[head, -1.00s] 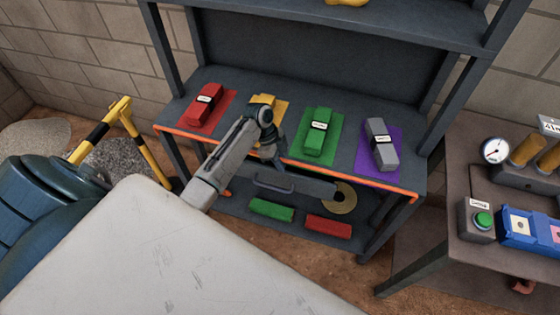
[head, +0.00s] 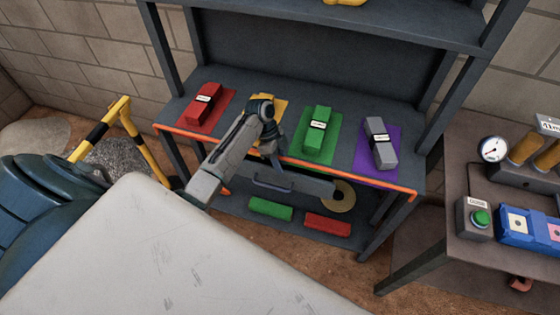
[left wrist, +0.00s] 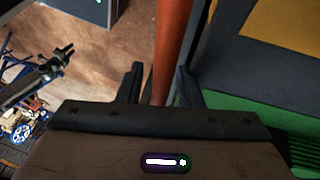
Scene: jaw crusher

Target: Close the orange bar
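The orange bar (head: 350,179) runs along the front edge of the shelf unit's middle deck in the head view. My left gripper (head: 277,162) is at the bar near its middle, seen from behind and partly hidden by its own wrist. In the left wrist view the bar (left wrist: 165,70) passes between the two dark fingers of my left gripper (left wrist: 160,88). The fingers stand apart, with a small gap visible beside the bar. A dark arm end with a small gripper (left wrist: 62,58), seemingly my right one, shows at the left of that view; its opening is unclear.
Red (head: 205,103), green (head: 319,130) and grey (head: 380,143) labelled blocks lie on coloured mats on the deck. A grey drawer-like part with a handle (head: 273,186) sits below the bar. A table with a green button (head: 481,217) stands at right.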

